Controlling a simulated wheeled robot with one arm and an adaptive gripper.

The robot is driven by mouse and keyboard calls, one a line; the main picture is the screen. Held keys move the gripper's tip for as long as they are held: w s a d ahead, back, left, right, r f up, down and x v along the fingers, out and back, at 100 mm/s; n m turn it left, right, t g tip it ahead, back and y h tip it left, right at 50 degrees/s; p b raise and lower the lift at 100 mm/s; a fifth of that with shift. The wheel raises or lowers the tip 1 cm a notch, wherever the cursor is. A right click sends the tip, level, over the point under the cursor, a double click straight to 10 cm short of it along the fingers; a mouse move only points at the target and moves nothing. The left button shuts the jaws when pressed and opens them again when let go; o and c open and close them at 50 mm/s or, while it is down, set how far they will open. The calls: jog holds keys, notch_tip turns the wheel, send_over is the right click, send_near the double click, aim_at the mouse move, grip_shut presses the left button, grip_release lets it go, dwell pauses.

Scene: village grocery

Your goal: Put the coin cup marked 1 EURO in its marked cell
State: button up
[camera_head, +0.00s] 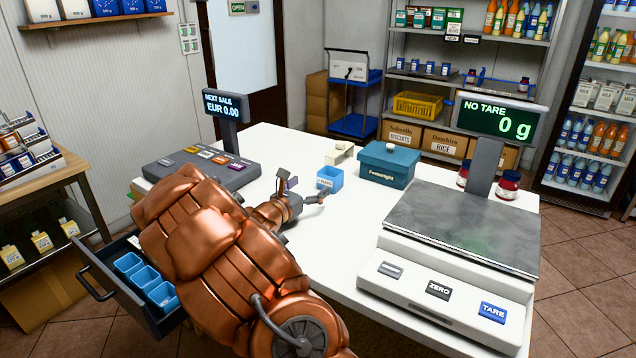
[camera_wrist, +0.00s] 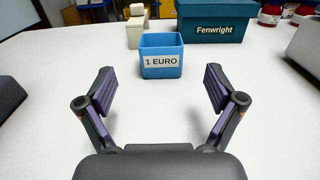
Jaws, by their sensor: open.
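The blue coin cup marked 1 EURO (camera_wrist: 162,57) stands upright on the white counter. It also shows in the head view (camera_head: 330,178), just beyond my gripper. My gripper (camera_wrist: 160,88) is open and empty, its two fingers spread to either side with the cup ahead of them and apart from them. In the head view my gripper (camera_head: 305,189) is low over the counter. The open drawer (camera_head: 112,290) at the lower left holds several blue cups (camera_head: 145,278). My arm hides part of the drawer, and no cell marking can be read.
A teal Fenwright box (camera_head: 388,165) and a small cream object (camera_head: 340,154) stand behind the cup. A cash register (camera_head: 208,168) is at the left, and a scale (camera_head: 463,230) reading 0 g is at the right. The counter (camera_head: 345,235) is clear between my gripper and the scale.

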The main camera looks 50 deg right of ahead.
jog(key=shift+s+a, duration=0.1)
jog(key=shift+a, duration=0.6)
